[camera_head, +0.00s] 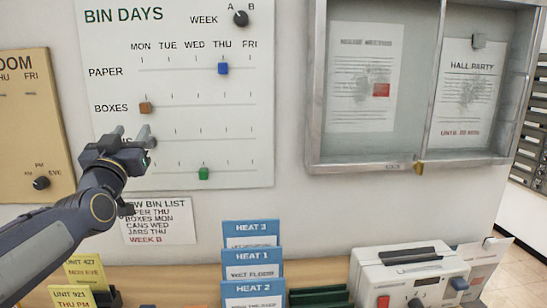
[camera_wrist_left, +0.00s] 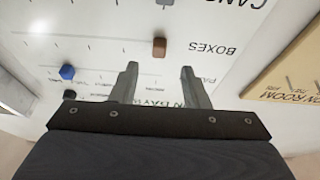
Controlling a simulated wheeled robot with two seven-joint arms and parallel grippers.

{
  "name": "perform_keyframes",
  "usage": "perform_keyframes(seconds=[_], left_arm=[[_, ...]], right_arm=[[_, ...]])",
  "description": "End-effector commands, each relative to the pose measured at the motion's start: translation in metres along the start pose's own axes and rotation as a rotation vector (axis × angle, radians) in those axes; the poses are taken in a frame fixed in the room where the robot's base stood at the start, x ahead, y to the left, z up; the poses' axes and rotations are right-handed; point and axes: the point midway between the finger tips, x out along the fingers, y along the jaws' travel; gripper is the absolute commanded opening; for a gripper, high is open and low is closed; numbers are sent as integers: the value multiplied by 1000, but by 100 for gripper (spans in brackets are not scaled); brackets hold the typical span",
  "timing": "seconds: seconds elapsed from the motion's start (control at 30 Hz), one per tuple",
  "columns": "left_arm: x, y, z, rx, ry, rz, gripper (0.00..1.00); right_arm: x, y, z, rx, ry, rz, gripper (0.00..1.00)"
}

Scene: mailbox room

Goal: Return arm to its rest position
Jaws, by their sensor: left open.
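My left arm comes in from the left in the head view. Its gripper (camera_head: 133,131) is open and empty, in front of the left side of the bin days board (camera_head: 230,120). The brown slider (camera_head: 145,108) is on the boxes row under MON, just above the fingertips. In the left wrist view the open fingers (camera_wrist_left: 160,70) stand apart with the brown slider (camera_wrist_left: 160,46) beyond them, not gripped. A grey slider on the row below is partly hidden by the gripper. My right gripper is not in view.
The blue slider (camera_head: 223,68) is under THU; the green slider (camera_head: 203,173) is on the lowest row. A week knob (camera_head: 241,18) is at the top. Below are a paper list (camera_head: 160,220), blue cards (camera_head: 252,264) and a white machine (camera_head: 408,278). A framed noticeboard (camera_head: 314,90) is at right.

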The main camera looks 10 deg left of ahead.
Motion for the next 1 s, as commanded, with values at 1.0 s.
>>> perform_keyframes(seconds=[1.0], left_arm=[[-420,101,185,-326,-1472,318,42]], right_arm=[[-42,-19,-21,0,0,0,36]])
